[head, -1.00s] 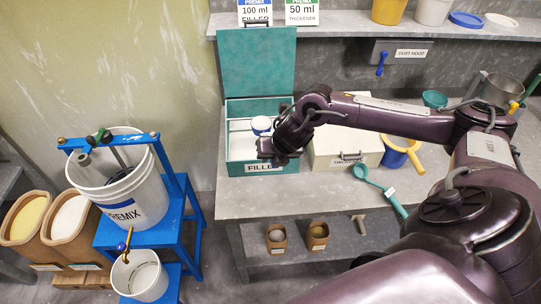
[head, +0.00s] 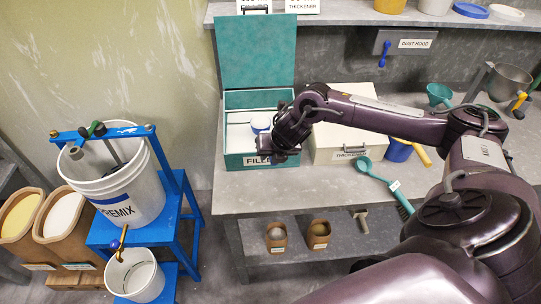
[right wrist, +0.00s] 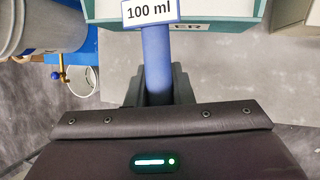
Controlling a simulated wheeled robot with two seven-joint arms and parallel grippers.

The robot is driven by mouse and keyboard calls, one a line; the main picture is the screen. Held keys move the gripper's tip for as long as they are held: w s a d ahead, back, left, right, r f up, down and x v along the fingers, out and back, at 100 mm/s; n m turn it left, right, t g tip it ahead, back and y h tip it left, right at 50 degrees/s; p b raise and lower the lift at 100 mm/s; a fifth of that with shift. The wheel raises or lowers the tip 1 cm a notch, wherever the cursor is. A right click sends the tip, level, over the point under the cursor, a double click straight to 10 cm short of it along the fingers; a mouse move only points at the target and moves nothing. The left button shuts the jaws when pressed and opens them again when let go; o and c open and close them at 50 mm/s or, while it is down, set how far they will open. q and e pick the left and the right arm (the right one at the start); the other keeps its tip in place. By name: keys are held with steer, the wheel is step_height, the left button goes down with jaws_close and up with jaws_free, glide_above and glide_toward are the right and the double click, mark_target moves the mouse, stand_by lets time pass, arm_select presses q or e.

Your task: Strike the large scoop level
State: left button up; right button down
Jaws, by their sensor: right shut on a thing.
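The large scoop, with a blue handle (right wrist: 157,60) and a 100 ml tag (right wrist: 150,12), is in my right gripper (right wrist: 159,84), whose fingers are shut on the handle. In the head view the white scoop bowl with its blue band (head: 261,122) shows over the open filler box (head: 235,162), beside my right gripper (head: 278,153) at the box's front right. I cannot see how full the bowl is, or whether it touches the white filler. The box's teal lid (head: 255,50) stands open behind. My left gripper is not in view.
The closed thickener box (head: 345,142) stands right of the filler box. A white pail (head: 133,195) stands on a blue stand (head: 178,212) at left.

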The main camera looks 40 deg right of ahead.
steer(key=shift+w+d+r+b, duration=0.1)
steer(key=shift+w+d+b, duration=0.3)
steer(key=shift+w, duration=0.45)
steer(key=shift+w+d+r+b, duration=0.1)
steer(key=shift+w+d+b, duration=0.05)
steer(key=shift+w+d, duration=0.6)
steer(key=shift+w+d+b, duration=0.3)
steer(key=shift+w+d, duration=0.1)
steer(key=shift+w, duration=0.5)
steer(key=shift+s+a+p, duration=0.3)
steer(key=shift+s+a, duration=0.25)
steer(key=shift+s, duration=0.3)
steer(key=shift+s+a+p, duration=0.25)
steer(key=shift+s+a, duration=0.25)
steer(key=shift+s, duration=0.35)
steer(key=shift+s+a+p, duration=0.3)
steer(key=shift+s+a, duration=0.25)
steer(key=shift+s, duration=0.3)
steer(key=shift+w+a+r+p+v, duration=0.15)
steer(key=shift+a+p+v, duration=0.1)
steer(key=shift+p+v, duration=0.9)
steer(key=shift+w+a+p+v, duration=0.1)
steer(key=shift+a+p+v, duration=0.15)
steer(key=shift+p+v, duration=0.9)
steer(key=shift+w+a+r+p+v, duration=0.15)
steer(key=shift+a+p+v, duration=0.1)
steer(key=shift+p+v, duration=0.9)
steer(key=shift+s, duration=0.1)
